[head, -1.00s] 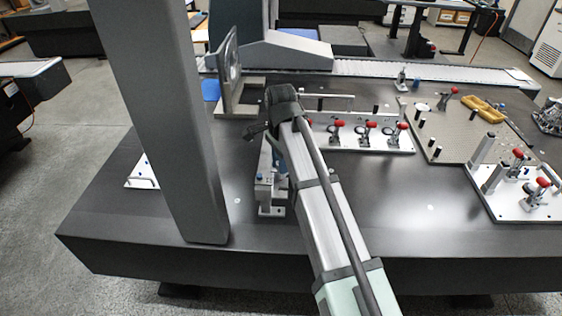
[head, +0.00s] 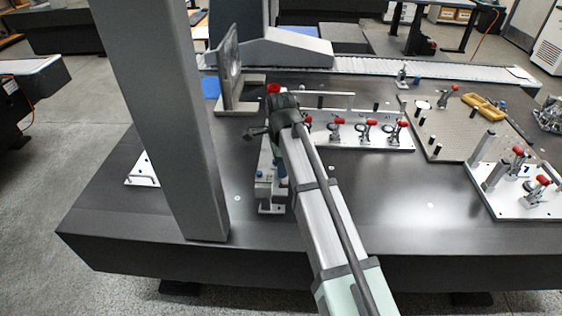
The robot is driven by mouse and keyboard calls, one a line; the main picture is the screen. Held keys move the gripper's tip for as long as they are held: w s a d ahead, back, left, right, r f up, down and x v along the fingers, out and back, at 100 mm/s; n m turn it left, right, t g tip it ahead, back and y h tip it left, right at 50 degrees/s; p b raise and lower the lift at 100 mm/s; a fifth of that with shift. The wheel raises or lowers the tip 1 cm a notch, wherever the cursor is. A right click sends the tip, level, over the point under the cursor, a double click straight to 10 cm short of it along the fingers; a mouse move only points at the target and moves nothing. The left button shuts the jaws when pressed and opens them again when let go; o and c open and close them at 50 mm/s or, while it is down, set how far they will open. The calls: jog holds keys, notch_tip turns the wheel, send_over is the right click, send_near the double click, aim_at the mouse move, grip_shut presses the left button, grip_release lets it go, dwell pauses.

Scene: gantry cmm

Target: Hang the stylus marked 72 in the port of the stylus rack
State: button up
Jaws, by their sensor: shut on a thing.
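My gripper (head: 258,133) is in the head view at the end of my arm, left of the middle of the table and pointing down and away. It is shut, but my wrist hides most of its fingers. The stylus in it is largely hidden, and no mark 72 can be read. A small metal stand with blue parts (head: 267,190), perhaps the stylus rack, stands on the dark table just below my gripper in the picture. My arm covers its right side. Its port cannot be made out, nor whether the stylus touches it.
A grey column (head: 165,110) rises close on the left. An upright plate (head: 229,65) stands behind my gripper. A fixture plate with red-handled clamps (head: 365,143) lies to the right, and a perforated plate (head: 455,130) beyond it.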

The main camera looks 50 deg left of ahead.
aim_at(281, 182)
jog(key=shift+f, duration=2.5)
jog(key=shift+f, duration=0.3)
jog(key=o, duration=1)
jog(key=shift+a+r, duration=0.1)
jog(key=shift+r, duration=0.05)
notch_tip(281, 182, up, 14)
jog(key=shift+f, duration=0.2)
